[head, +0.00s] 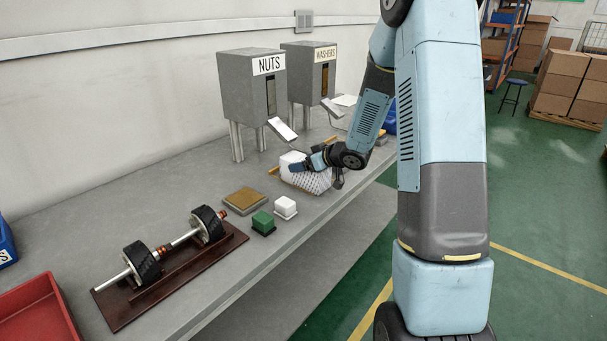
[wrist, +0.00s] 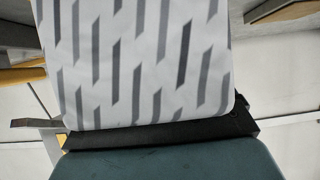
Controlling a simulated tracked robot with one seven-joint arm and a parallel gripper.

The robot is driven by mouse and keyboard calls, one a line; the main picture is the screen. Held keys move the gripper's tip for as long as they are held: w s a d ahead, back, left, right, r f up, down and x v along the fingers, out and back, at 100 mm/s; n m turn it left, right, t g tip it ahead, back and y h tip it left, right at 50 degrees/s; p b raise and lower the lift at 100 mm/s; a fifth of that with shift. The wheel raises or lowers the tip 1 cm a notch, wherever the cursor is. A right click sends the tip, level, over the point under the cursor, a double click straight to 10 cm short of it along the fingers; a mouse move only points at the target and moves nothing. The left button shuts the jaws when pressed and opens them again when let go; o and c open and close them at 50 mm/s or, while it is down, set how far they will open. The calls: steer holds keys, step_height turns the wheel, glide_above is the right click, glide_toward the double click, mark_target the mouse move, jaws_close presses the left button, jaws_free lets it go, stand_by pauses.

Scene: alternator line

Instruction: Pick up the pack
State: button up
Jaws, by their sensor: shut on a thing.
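The pack (head: 318,183) is white with a dark slanted dash pattern. It is at my gripper (head: 322,172), over the far part of the grey workbench in the head view. My gripper is shut on the pack. In the wrist view the pack (wrist: 140,65) fills the upper middle, right against a dark bar of my gripper (wrist: 160,135). My arm hides part of the pack in the head view, and I cannot tell whether its underside touches the bench.
The workbench (head: 160,190) carries NUTS (head: 250,95) and WASHERS (head: 310,70) dispensers behind the pack. Nearer are a brown pad (head: 245,200), a green block (head: 263,222), a white block (head: 285,207) and a shaft with two black rotors on a wooden stand (head: 170,270). A red bin (head: 35,315) is at lower left.

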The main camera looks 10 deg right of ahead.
steer(key=shift+s+f, duration=0.1)
steer(key=c, duration=0.7)
jaws_close()
steer(key=shift+a, duration=0.1)
